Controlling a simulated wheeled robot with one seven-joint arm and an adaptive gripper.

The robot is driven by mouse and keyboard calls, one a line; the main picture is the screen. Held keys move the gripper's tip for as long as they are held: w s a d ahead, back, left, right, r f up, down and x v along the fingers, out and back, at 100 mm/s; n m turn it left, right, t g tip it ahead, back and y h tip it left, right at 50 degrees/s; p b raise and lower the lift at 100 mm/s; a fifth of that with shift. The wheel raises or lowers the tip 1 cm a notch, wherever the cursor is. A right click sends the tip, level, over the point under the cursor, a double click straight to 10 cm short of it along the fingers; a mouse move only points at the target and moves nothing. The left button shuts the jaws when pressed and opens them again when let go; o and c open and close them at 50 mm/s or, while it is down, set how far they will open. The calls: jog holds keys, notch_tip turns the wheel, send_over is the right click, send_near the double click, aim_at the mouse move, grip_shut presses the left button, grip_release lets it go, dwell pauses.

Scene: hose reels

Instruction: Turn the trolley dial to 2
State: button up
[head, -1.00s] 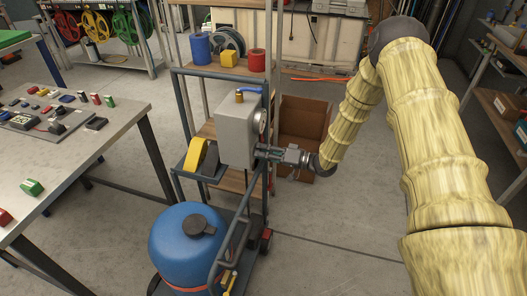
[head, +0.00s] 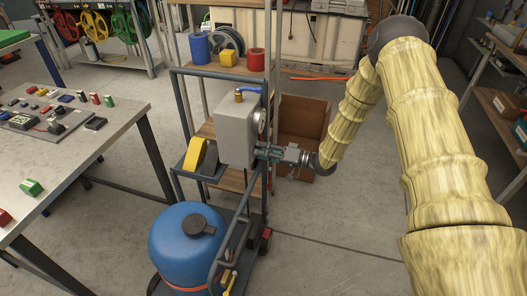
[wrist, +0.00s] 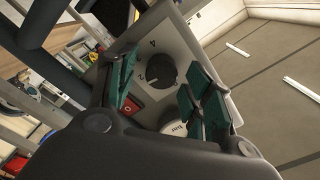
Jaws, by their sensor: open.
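The trolley (head: 245,215) carries a grey control box (head: 233,130). In the wrist view, the black round dial (wrist: 161,71) sits on the box's pale panel, with the figures 4 and 2 printed near it. A small light mark shows at the dial's lower edge, but I cannot tell its setting for certain. My gripper (wrist: 162,66) is open, its teal fingers either side of the dial; I cannot tell whether they touch it. In the head view my gripper (head: 266,153) is at the box's right side, where the dial is hidden.
A red switch (wrist: 132,107) and a white round button (wrist: 174,128) are close to the dial. A round gauge (head: 261,121) is on the box. A blue tank (head: 187,248) stands low on the trolley. A cardboard box (head: 303,130) is behind my gripper.

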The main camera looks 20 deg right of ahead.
jog(key=v, duration=1.2)
dwell(0.3)
jog(key=s+a+f+m+g+h+p, duration=0.1)
jog(key=s+a+f+h, duration=0.45)
jog(key=f, duration=0.25)
jog(key=s+a+f+m+h+p, duration=0.1)
jog(key=s+a+f+h, duration=0.3)
jog(key=s+f, duration=0.25)
jog(key=s+f+g+h, duration=0.1)
jog(key=s+g, duration=0.2)
jog(key=s, duration=0.7)
jog(key=s+f+n+g+h+p, duration=0.1)
jog(key=s+f+g+h, duration=0.1)
jog(key=s, duration=0.8)
jog(key=s+f+g+h+p, duration=0.1)
jog(key=s+g, duration=0.3)
jog(key=s, duration=0.6)
jog(key=shift+a+f+h, duration=0.2)
jog(key=shift+f+h, duration=0.1)
jog(key=shift+h, duration=0.45)
